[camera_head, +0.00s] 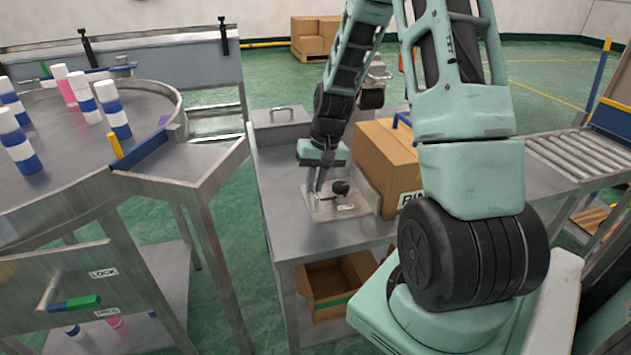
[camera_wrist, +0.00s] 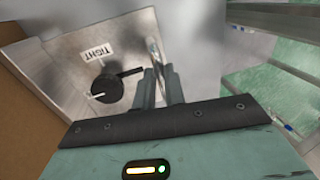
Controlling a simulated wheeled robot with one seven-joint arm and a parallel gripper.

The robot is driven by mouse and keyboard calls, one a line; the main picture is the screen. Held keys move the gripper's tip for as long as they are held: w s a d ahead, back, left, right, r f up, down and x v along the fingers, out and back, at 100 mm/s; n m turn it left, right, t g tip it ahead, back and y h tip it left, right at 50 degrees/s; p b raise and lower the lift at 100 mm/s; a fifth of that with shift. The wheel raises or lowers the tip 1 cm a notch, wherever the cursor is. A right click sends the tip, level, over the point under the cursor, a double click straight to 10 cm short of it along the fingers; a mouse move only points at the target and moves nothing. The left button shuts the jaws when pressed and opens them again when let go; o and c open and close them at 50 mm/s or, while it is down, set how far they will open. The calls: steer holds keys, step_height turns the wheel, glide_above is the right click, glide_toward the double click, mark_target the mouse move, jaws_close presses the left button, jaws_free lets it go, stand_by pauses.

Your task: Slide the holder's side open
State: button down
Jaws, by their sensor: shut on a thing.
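The holder (camera_head: 360,208) is a small grey metal block on the steel table, in the middle of the head view. It carries a black knob with a short lever (camera_wrist: 108,88) and a label reading "TIGHT" (camera_wrist: 95,51). My gripper (camera_head: 318,190) reaches down at the holder's left part. In the wrist view my gripper (camera_wrist: 160,75) has its two fingers close together on a thin upright metal plate, the holder's side (camera_wrist: 154,50), beside the knob. The lower part of the plate is hidden by the fingers.
A cardboard box (camera_head: 385,160) stands right behind the holder. A grey lidded box (camera_head: 278,127) is at the table's back left. A round table with cans (camera_head: 85,97) is at left, a roller conveyor (camera_head: 580,152) at right. An open carton (camera_head: 335,282) sits below.

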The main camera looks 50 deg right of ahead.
steer(key=w+a, duration=0.2)
steer(key=a, duration=0.1)
steer(key=w+a+p, duration=0.1)
steer(key=a, duration=0.1)
steer(key=shift+w, duration=0.1)
steer(key=c, duration=1.5)
jaws_free()
steer(key=shift+a, duration=0.15)
steer(key=d+r, duration=0.1)
steer(key=r, duration=0.4)
steer(key=s+d+r, duration=0.1)
steer(key=r, duration=0.5)
steer(key=d+r, duration=0.1)
steer(key=r, duration=0.5)
steer(key=shift+s+p, duration=0.3)
steer(key=shift+s, duration=0.1)
